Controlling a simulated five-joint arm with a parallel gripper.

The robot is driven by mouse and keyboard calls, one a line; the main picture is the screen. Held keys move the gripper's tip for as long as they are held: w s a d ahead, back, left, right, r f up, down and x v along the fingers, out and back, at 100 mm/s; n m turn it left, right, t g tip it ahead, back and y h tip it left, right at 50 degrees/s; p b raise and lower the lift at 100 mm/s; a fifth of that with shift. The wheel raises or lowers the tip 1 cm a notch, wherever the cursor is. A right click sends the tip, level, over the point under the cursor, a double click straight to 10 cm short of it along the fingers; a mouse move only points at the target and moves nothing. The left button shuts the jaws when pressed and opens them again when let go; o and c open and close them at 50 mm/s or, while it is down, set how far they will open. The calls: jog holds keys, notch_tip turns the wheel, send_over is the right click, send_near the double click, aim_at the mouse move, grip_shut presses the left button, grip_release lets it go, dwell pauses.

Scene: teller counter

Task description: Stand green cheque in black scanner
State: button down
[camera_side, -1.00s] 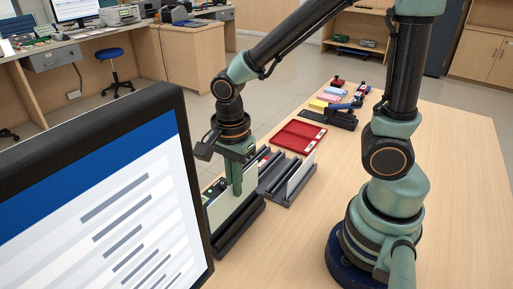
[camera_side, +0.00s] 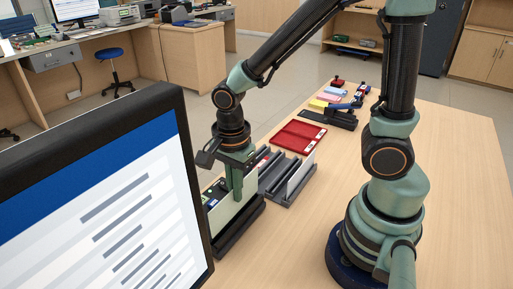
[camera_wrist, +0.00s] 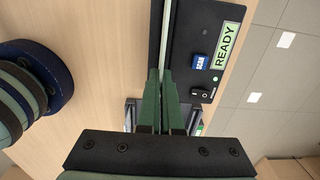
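The pale green cheque (camera_side: 226,213) stands on edge along the slot of the black scanner (camera_side: 243,229) in the side view. My gripper (camera_side: 237,199) is shut on it from above. In the wrist view the cheque (camera_wrist: 165,38) is a thin pale line running up from between my fingertips (camera_wrist: 160,74). The scanner (camera_wrist: 184,22) there has a lit READY label, a blue tag and a switch. The cheque's lower edge is hidden inside the scanner, so I cannot tell whether it touches the bottom.
A grey slotted rack (camera_side: 283,187) with a white slip stands just beyond the scanner. A red tray (camera_side: 299,137) and a dark holder with coloured pieces (camera_side: 341,113) lie farther back. A large monitor (camera_side: 105,190) blocks the left foreground.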

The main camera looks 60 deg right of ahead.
aim_at(236, 212)
jog(key=shift+f, duration=0.1)
dwell(0.3)
jog(key=shift+f, duration=1.6)
jog(key=c, duration=1)
grip_release()
jog(key=shift+r, duration=0.15)
jog(key=shift+r, duration=3.4)
